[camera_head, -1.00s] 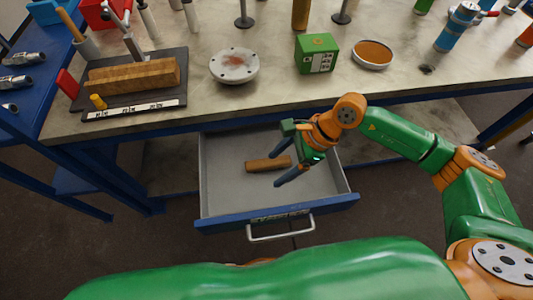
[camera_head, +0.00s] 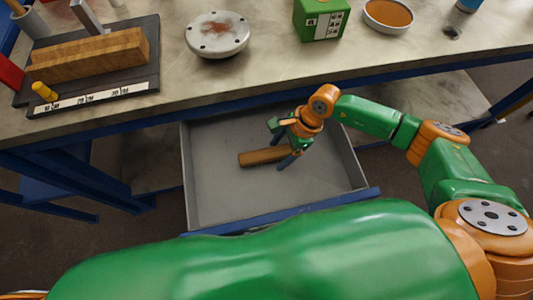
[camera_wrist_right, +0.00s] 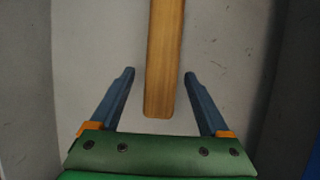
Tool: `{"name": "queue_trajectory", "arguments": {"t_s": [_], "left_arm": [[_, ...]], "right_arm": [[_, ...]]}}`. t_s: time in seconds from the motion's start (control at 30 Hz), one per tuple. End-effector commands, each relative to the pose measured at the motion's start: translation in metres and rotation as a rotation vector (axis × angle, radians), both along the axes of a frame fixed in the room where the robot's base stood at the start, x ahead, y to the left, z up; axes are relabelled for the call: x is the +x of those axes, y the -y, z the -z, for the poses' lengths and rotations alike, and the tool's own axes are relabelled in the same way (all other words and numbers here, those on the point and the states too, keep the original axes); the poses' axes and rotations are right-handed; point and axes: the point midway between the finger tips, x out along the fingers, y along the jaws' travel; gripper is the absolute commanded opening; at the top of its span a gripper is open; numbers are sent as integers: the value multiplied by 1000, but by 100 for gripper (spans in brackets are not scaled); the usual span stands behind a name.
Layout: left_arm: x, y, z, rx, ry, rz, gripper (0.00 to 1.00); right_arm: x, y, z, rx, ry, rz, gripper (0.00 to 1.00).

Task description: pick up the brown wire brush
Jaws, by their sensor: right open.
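The brown wire brush (camera_head: 258,158) lies in the open drawer, and only its plain wooden body shows. My right gripper (camera_head: 280,146) is in the drawer at the right end of the brush, open and pointing down. In the right wrist view, the wooden end of the brush (camera_wrist_right: 164,60) lies between the two dark fingers of the right gripper (camera_wrist_right: 159,75), with a gap on each side. The bristles are not visible. My left gripper is not in view.
The drawer (camera_head: 215,195) is pulled out below the workbench (camera_head: 190,85), its grey floor otherwise bare. On the bench are a dark tray with a wooden block (camera_head: 90,55), a round flange (camera_head: 218,33), a green box (camera_head: 320,18) and a dish (camera_head: 388,14).

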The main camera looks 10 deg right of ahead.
Motion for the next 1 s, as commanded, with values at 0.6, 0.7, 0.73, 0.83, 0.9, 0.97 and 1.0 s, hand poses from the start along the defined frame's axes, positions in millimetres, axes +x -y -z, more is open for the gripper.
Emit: {"name": "queue_trajectory", "arguments": {"t_s": [0.6,0.7,0.73,0.83,0.9,0.97,1.0], "left_arm": [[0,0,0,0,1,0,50],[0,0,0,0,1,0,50],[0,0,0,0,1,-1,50],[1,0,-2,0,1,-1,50],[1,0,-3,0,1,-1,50],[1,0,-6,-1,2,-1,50],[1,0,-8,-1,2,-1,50]], "right_arm": [[0,0,0,1,1,0,0],[0,0,0,1,1,0,0],[0,0,-1,1,1,0,0],[1,0,-6,2,2,0,0],[1,0,-15,1,4,0,0],[2,0,-27,0,5,0,0],[0,1,-36,-1,5,-2,0]]}}
